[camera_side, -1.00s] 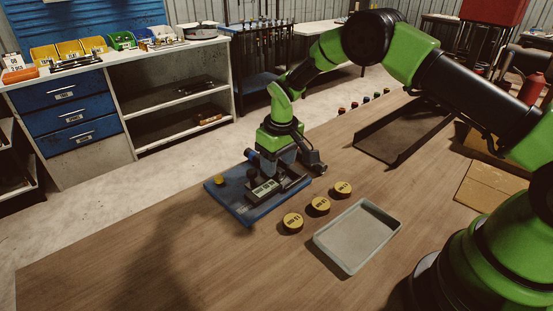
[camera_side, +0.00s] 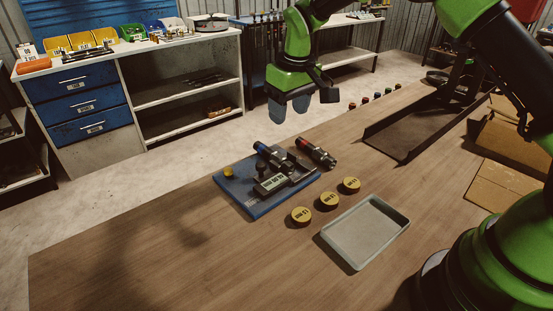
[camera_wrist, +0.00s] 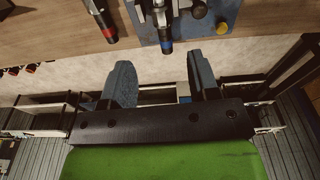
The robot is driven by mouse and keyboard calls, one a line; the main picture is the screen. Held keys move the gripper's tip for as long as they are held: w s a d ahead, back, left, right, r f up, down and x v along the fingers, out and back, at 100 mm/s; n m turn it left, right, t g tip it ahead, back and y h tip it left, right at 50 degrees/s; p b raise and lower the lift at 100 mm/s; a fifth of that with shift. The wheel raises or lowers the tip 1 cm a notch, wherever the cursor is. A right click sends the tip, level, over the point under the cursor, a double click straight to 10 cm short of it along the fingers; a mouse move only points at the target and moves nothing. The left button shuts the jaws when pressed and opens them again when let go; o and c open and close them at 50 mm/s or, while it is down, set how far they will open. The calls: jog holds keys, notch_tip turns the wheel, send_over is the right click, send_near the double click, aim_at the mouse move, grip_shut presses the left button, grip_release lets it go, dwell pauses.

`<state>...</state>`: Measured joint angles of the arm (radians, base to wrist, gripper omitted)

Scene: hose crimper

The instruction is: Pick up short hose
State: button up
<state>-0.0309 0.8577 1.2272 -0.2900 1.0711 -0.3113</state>
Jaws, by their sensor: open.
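Two short dark hose-like pieces are in view; I cannot tell which one the task calls the short hose. One with a blue band (camera_side: 268,153) lies on the blue-based crimping fixture (camera_side: 240,197); it also shows in the wrist view (camera_wrist: 164,32). The other, with a red band (camera_side: 316,152), lies on the table by the fixture's right far corner; it also shows at the upper left in the wrist view (camera_wrist: 101,20). My gripper (camera_side: 290,108) is raised well above the table's far edge, apart from both pieces. Its fingers (camera_wrist: 159,62) are open with nothing between them.
Three yellow-topped round pieces (camera_side: 329,200) stand in a row before the fixture. A grey tray (camera_side: 345,264) is to their right. A dark long tray (camera_side: 402,156) and cardboard (camera_side: 500,182) lie farther right. The table's left front is clear.

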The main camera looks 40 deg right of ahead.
jog(key=w+t, duration=0.3)
send_over(268, 149)
jog(key=s, duration=0.2)
notch_tip(268, 149, down, 8)
jog(key=shift+d+f, duration=0.1)
jog(key=shift+a+x, duration=0.2)
jog(key=shift+x, duration=2.85)
jog(key=shift+s+f, duration=0.1)
jog(key=shift+s, duration=0.1)
grip_shut()
